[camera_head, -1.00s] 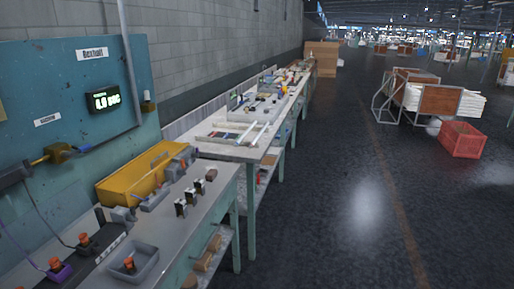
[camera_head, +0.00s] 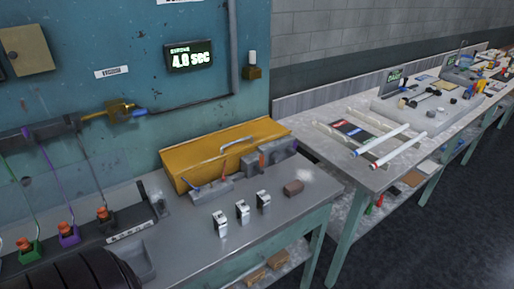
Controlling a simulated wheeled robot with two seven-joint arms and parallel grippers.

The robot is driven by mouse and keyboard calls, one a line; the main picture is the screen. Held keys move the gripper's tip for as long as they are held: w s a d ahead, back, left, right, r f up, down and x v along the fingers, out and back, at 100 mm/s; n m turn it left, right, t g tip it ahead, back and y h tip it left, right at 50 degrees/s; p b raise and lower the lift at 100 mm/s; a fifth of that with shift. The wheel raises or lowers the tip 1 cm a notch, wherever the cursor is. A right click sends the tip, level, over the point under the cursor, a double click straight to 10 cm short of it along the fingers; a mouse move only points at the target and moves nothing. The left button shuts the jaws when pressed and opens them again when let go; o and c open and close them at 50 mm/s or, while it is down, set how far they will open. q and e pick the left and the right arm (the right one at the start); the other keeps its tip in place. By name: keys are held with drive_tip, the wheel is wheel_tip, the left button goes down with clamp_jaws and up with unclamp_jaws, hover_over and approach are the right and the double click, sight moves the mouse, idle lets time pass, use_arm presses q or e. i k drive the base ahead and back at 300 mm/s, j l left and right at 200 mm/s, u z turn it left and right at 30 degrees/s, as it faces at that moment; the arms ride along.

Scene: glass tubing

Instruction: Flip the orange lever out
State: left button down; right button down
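Two small grey fixtures stand in front of the yellow tray (camera_head: 175,168) on the grey bench. The right fixture (camera_head: 284,153) has a small upright orange lever (camera_head: 262,160) on its left side. The left fixture (camera_head: 211,191) has a blue part at its left and another thin orange-red lever (camera_head: 223,170) at its right end. The levers are too small to tell their exact setting. Neither of my grippers is in view; a dark ribbed shape, which seems to be part of me, covers the bottom left corner.
Several orange-topped pieces, one on a purple base (camera_head: 69,238), stand at the left. A teal panel (camera_head: 110,45) rises behind. A second table (camera_head: 375,180) holds glass tubes.

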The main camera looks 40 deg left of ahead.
sight(259, 169)
drive_tip(key=i+l+u, duration=0.25)
drive_tip(key=i+u, duration=0.2)
drive_tip(key=i+l+u, duration=0.3)
drive_tip(key=u, duration=0.15)
drive_tip(key=i+l+u, duration=0.25)
drive_tip(key=l+u, duration=0.25)
drive_tip(key=i+l+u, duration=0.15)
drive_tip(key=l+u, duration=0.3)
drive_tip(key=l, duration=0.1)
